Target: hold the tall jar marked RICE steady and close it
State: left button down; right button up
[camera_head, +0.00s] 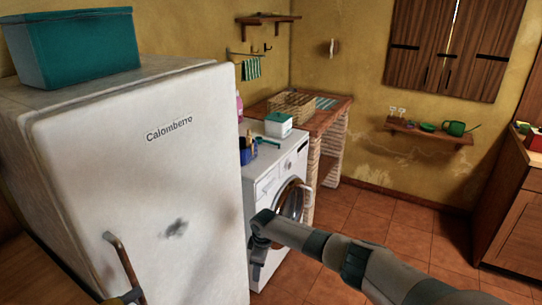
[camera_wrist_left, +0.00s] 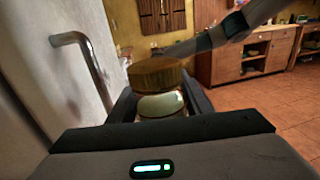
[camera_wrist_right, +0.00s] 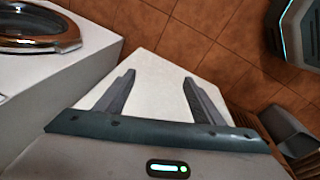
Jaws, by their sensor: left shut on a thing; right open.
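In the left wrist view a jar (camera_wrist_left: 161,106) with a pale, rounded body stands between the fingers of my left gripper (camera_wrist_left: 160,92), which is shut on it. A thick brown wood-like lid (camera_wrist_left: 157,75) sits at the jar's top; I cannot tell whether it is fully seated. No RICE marking is readable, and the lower jar is hidden by the gripper. My right gripper (camera_wrist_right: 160,92) is open and empty, with a white surface beyond its fingers. In the head view it hangs in front of the washing machine (camera_head: 267,187), apart from the jar.
A white fridge (camera_head: 150,190) with a metal handle (camera_head: 122,262) stands close on the left, and the handle is near my left gripper in the left wrist view. A teal bin (camera_head: 75,48) is on top. Tiled floor (camera_head: 340,215) lies open to the right.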

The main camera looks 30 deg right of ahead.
jog(key=s+a+f+m, duration=0.2)
jog(key=s+f, duration=1)
jog(key=f, duration=0.3)
jog(key=s+a+f+m, duration=0.2)
jog(key=s+f, duration=1.1)
jog(key=f, duration=0.1)
jog(key=s+f+m, duration=0.1)
jog(key=s+f, duration=0.3)
jog(key=s, duration=0.9)
jog(key=s+a+f+m, duration=0.1)
jog(key=s+f, duration=0.3)
jog(key=s, duration=1)
jog(key=s+a+f+m+g, duration=0.1)
jog(key=s+f, duration=0.2)
jog(key=s, duration=1.1)
jog(key=shift+a+f, duration=0.2)
jog(key=shift+f, duration=0.2)
pick_arm(q)
jog(key=s+a+r+n+t+y, duration=0.1)
jog(key=a+t, duration=0.1)
jog(key=a, duration=0.5)
jog(key=s+a+r+n+t+y, duration=0.1)
jog(key=a+n+t, duration=0.1)
jog(key=a, duration=0.6)
jog(key=shift+s+r, duration=0.2)
jog(key=shift+r, duration=0.05)
